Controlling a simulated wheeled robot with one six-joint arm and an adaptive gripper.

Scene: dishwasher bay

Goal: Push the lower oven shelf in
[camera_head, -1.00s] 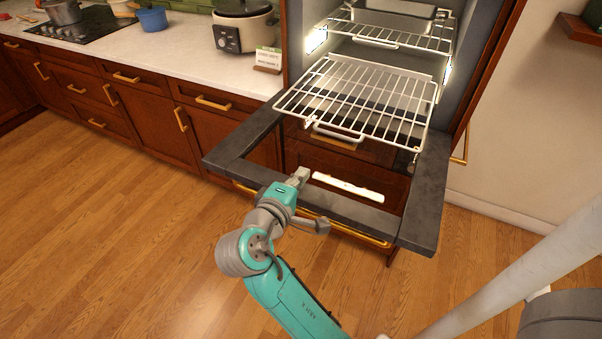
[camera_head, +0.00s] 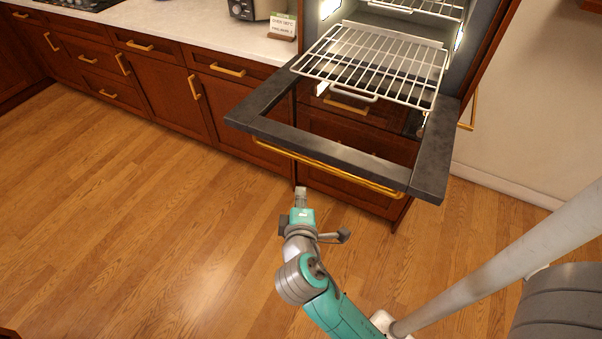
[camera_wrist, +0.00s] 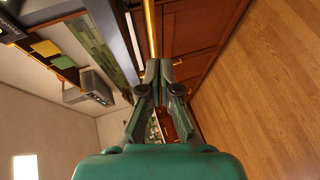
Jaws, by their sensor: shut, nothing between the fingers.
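The lower oven shelf (camera_head: 376,66) is a white wire rack with a handle loop at its front. In the head view it sticks out of the oven cavity over the lowered oven door (camera_head: 428,165). The door is a dark frame with a glass middle and a gold bar handle (camera_head: 325,169) along its front edge. My gripper (camera_head: 300,190) is below and in front of that handle, apart from door and shelf. In the wrist view my gripper (camera_wrist: 158,66) is shut and empty, with the gold bar beyond its tips. The shelf cannot be made out clearly there.
The upper wire shelf (camera_head: 425,8) is at the top of the oven cavity. Wooden cabinets with gold handles and a white counter (camera_head: 190,35) run to the left. A small sign (camera_head: 282,26) stands on the counter. The wood floor (camera_head: 150,210) is open in front.

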